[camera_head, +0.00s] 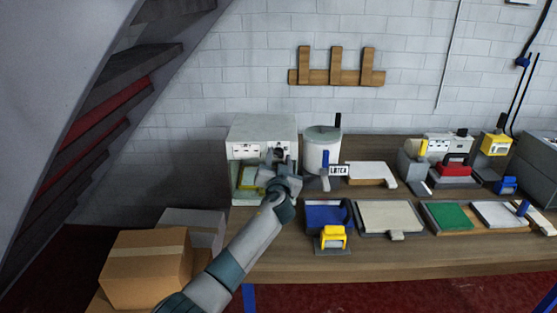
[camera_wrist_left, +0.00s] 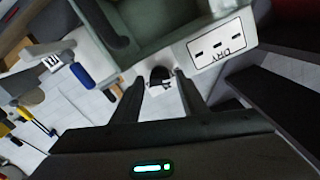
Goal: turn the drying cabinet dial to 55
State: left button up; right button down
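The drying cabinet (camera_head: 262,130) is a pale box at the left end of the bench, with a label plate and a dark dial (camera_head: 279,152) on its upper front. My left gripper (camera_head: 281,167) is in front of the cabinet, close to the dial. In the left wrist view, the dark dial (camera_wrist_left: 160,75) lies between the two fingertips of my left gripper (camera_wrist_left: 160,82). The fingers are apart, with a small gap on each side of the dial. The "DRY" label plate (camera_wrist_left: 221,48) appears upside down beside it. The dial's setting is not readable. My right gripper is not in view.
A white pot labelled latex (camera_head: 322,155) stands right of the cabinet. Blue, beige and green trays line the bench front, with a yellow-handled tool (camera_head: 331,238) before the blue one. Cardboard boxes (camera_head: 146,268) sit at the lower left, below stairs.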

pick_arm(q)
jog(key=c, duration=0.7)
jog(key=shift+c, duration=0.2)
